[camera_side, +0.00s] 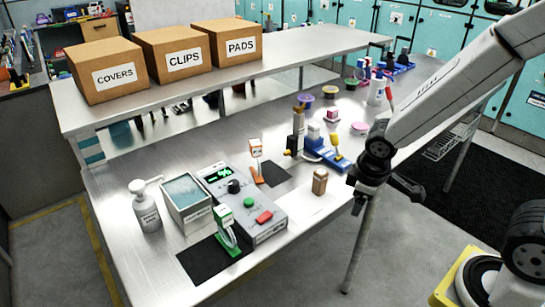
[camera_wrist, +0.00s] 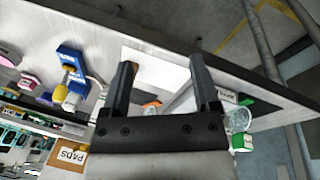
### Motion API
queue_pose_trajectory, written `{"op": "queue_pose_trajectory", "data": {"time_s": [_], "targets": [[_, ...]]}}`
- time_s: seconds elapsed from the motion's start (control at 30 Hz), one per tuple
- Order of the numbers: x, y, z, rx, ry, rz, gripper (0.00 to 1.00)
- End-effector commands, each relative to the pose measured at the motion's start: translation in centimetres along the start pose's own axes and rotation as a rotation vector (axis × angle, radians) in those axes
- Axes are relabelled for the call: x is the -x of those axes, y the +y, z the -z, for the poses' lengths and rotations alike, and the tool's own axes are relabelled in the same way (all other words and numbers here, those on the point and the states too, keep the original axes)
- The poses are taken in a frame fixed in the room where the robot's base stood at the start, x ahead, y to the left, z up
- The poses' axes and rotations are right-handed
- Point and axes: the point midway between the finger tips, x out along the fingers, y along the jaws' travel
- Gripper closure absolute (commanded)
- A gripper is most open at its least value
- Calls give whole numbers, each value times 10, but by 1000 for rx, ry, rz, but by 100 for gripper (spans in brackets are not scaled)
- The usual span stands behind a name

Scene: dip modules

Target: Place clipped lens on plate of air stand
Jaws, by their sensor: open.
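A blue stand (camera_side: 322,150) with a tan and dark upright column and a yellow knob stands toward the right of the bench; it also shows in the wrist view (camera_wrist: 72,65). I cannot tell for sure that it is the air stand. A green clip (camera_side: 226,228) stands upright on a black mat at the front, with a pale block at its top. An orange clip (camera_side: 256,160) stands farther back on another dark mat. I cannot make out which holds the lens. My gripper (camera_wrist: 163,75) is open and empty, over the bench's front edge.
A grey control box (camera_side: 242,205) with a green display, a liquid-filled tray (camera_side: 187,192) and a pump bottle (camera_side: 146,208) stand at left. A small brown bottle (camera_side: 320,181) stands near a white sheet (camera_side: 305,203). Labelled cartons (camera_side: 185,60) sit on the raised shelf.

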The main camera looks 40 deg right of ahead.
Motion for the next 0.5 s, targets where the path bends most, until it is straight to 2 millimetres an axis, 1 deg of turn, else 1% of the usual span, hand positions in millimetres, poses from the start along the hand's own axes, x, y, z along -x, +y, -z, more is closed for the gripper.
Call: {"op": "queue_pose_trajectory", "data": {"time_s": [0.03, 0.1, 0.2, 0.3, 0.5], "targets": [[2, -2, -3, -87, 18, 22, 21], [4, -5, -6, -197, 40, 51, 21], [7, -8, -8, -327, 64, 83, 21], [9, -9, -9, -413, 82, 103, 21], [10, -10, -10, -471, 92, 117, 21]]}}
